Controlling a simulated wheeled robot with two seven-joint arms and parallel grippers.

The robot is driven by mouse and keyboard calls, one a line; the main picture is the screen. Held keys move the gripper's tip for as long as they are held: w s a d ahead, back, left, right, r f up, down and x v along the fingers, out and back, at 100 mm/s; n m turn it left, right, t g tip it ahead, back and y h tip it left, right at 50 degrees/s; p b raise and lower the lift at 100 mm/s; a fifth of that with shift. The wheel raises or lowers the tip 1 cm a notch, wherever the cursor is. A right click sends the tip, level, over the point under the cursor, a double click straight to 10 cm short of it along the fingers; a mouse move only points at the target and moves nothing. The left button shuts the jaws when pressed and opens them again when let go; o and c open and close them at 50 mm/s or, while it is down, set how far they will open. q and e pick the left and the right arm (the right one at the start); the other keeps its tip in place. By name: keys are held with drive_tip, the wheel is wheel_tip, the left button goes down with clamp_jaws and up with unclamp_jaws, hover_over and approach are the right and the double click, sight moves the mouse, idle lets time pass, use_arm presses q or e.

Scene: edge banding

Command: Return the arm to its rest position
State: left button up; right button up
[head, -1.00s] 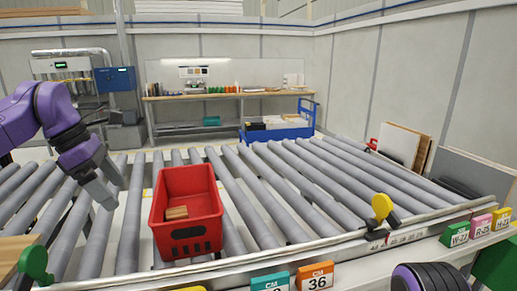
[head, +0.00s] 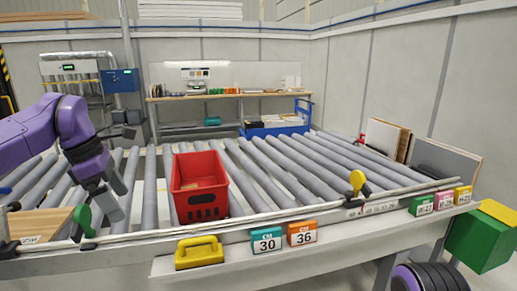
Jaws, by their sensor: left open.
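My left arm is purple and comes in from the left. Its grey left gripper (head: 112,196) hangs over the rollers at the left, pointing down. It is open, with nothing seen between its fingers. It is apart from the red crate (head: 201,199), which sits on the roller conveyor (head: 270,170) to its right. A small wooden piece inside the crate is barely visible over the rim.
A wooden board (head: 42,224) lies at the left, by a green knob (head: 83,219). A yellow knob (head: 357,181) stands on the front rail at the right. A yellow handle (head: 199,252) and number cards (head: 266,240) line the front ledge. Rollers right of the crate are clear.

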use_arm(q)
drive_tip(key=s+a+f+m+t+y, duration=0.15)
drive_tip(key=f+y, duration=0.25)
drive_tip(key=f, duration=0.8)
drive_tip(key=s+f+m+y, duration=0.2)
drive_tip(key=f+m+y, duration=0.15)
drive_tip(key=f, duration=0.95)
drive_tip(key=s+a+f+m+t+y, duration=0.15)
drive_tip(key=f+y, duration=0.35)
drive_tip(key=f, duration=0.7)
drive_tip(key=s+d+f+m+h, duration=0.1)
drive_tip(key=s+f+m+h, duration=0.1)
drive_tip(key=s, duration=0.7)
drive_tip(key=s+d+f+m+h, duration=0.1)
drive_tip(key=s+f+m+h, duration=0.1)
drive_tip(key=s+f+m, duration=0.2)
drive_tip(key=s+d+f+m+g+h, duration=0.1)
drive_tip(key=s+f+m+h, duration=0.1)
drive_tip(key=s+f, duration=0.6)
drive_tip(key=s+m, duration=0.1)
drive_tip(key=s, duration=0.6)
drive_tip(key=shift+d+m, duration=0.35)
